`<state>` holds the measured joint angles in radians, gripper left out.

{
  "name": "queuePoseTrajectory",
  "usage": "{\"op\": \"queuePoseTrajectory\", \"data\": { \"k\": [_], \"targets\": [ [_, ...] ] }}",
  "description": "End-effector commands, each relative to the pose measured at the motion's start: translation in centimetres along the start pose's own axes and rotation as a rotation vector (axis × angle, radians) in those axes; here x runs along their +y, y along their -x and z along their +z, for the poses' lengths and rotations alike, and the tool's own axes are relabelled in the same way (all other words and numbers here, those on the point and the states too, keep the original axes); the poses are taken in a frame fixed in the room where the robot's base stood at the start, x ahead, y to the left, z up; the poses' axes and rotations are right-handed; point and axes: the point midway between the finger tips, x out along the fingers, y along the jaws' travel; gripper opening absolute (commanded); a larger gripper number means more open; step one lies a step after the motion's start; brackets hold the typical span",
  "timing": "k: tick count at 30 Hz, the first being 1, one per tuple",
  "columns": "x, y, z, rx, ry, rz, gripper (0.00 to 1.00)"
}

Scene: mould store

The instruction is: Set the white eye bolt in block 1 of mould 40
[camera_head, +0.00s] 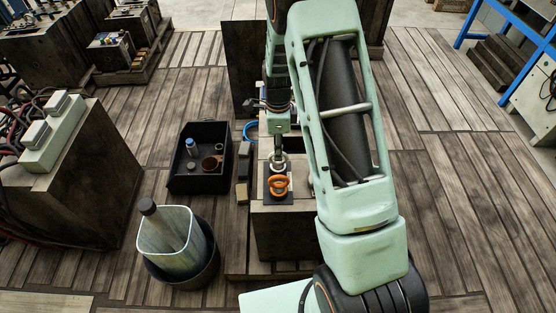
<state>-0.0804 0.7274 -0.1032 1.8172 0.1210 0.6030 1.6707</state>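My gripper (278,157) points down over a low mould block (283,235) in the middle of the view. A pale, whitish ring that looks like the white eye bolt (277,163) shows right at its fingertips. The fingers are small and seen edge-on, so I cannot tell whether they are shut on it. An orange eye bolt (278,184) stands on a dark plate on the block's top, just nearer than the pale ring. The hole under the pale ring is hidden. No mould or block number is readable.
A black bin (186,183) with small parts stands left of the block. A pale container (181,231) sits in a dark tub nearer. A dark block with grey connectors (50,134) stands at left, a blue frame (525,32) at right. Plank floor (450,180) is clear at right.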

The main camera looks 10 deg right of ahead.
Motion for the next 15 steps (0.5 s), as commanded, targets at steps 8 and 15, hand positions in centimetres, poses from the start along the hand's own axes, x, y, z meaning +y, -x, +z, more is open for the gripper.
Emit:
{"op": "queuePoseTrajectory", "data": {
  "k": [8,15],
  "targets": [
    [0.0,0.01,0.0,0.0,0.0,0.0,0.0],
    [-0.06,0.13,0.01,0.0,0.0,-0.002,0.0]
  ]
}}
